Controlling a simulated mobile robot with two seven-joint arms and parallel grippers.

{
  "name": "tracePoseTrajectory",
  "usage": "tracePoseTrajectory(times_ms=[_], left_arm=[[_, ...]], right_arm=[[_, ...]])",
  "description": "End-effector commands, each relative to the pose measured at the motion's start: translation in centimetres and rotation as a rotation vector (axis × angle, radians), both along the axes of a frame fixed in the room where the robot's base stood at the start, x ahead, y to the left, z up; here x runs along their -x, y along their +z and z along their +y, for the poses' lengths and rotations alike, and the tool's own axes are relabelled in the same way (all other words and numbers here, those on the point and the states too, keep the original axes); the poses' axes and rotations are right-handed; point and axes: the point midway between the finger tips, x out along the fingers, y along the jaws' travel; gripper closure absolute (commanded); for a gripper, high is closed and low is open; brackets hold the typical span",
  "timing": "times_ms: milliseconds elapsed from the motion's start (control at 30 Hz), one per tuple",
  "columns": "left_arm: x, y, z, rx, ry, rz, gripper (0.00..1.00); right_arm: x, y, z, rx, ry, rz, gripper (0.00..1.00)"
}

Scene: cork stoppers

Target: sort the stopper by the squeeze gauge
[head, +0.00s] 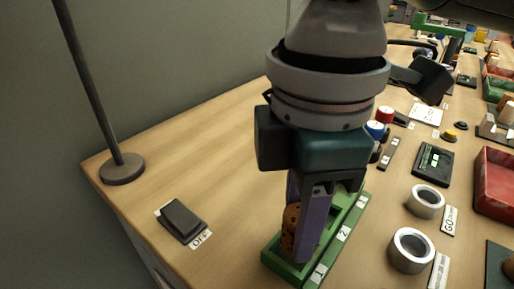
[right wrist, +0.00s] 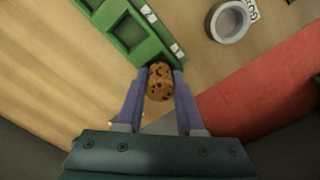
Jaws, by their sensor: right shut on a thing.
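A speckled brown cork stopper (head: 290,226) is held between the fingers of my right gripper (head: 306,238). In the right wrist view the stopper (right wrist: 160,82) sits between both fingertips (right wrist: 160,85), touching them. The gripper points down over the near end of a green tray (head: 276,262) with numbered labels 1, 2 and 3. In the right wrist view the stopper is at the end of the tray (right wrist: 128,30); I cannot tell whether it touches it. The fingers hide part of the stopper. My left gripper is not in view. I cannot tell which thing is the squeeze gauge.
Two grey rings (head: 411,250) stand right of the tray, one by a GO label (head: 450,221). A dark green device (head: 433,164) and a red tray (head: 496,190) are farther right. A black switch (head: 183,220) marked OFF and a lamp base (head: 122,168) are left. Table between is clear.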

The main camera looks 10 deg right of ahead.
Motion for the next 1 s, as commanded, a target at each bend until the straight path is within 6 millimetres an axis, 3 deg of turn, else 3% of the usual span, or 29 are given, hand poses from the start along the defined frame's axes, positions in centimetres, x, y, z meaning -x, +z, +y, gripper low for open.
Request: tracePoseTrajectory(times_ms=[1000], left_arm=[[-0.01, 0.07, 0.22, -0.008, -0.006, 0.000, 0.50]], right_arm=[[0.00, -0.63, -0.01, 0.001, 0.000, 0.000, 1.00]])
